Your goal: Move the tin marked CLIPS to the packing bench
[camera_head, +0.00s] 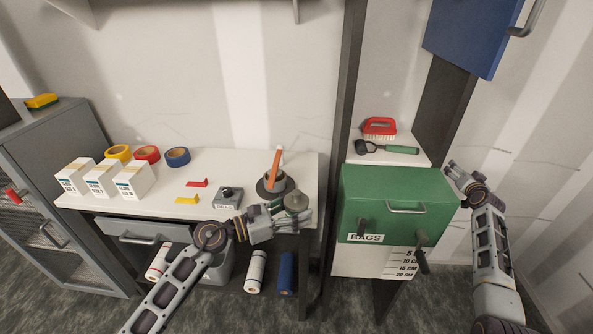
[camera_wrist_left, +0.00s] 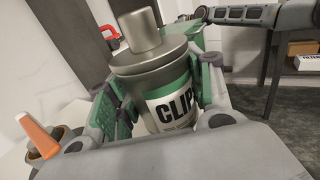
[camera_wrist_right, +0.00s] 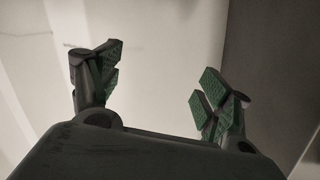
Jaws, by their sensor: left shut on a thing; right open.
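The grey tin with a green and white label reading CLIPS (camera_wrist_left: 172,104) is upright between the fingers of my left gripper (camera_wrist_left: 168,105) in the left wrist view. In the head view my left gripper (camera_head: 292,215) is shut on the tin (camera_head: 296,200) at the front right corner of the white-topped bench (camera_head: 230,165). I cannot tell whether the tin touches the bench. No visible label names this the packing bench. My right gripper (camera_head: 455,173) is open and empty, right of the green BAGS box; its spread fingers also show in the right wrist view (camera_wrist_right: 160,90).
The bench holds white boxes (camera_head: 133,180), tape rolls (camera_head: 177,156), a DRAG block (camera_head: 228,198) and an orange-handled item in a dark round holder (camera_head: 275,185). The green BAGS box (camera_head: 385,195) and a dark post (camera_head: 345,120) stand right of it. A blue cabinet (camera_head: 468,32) hangs above.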

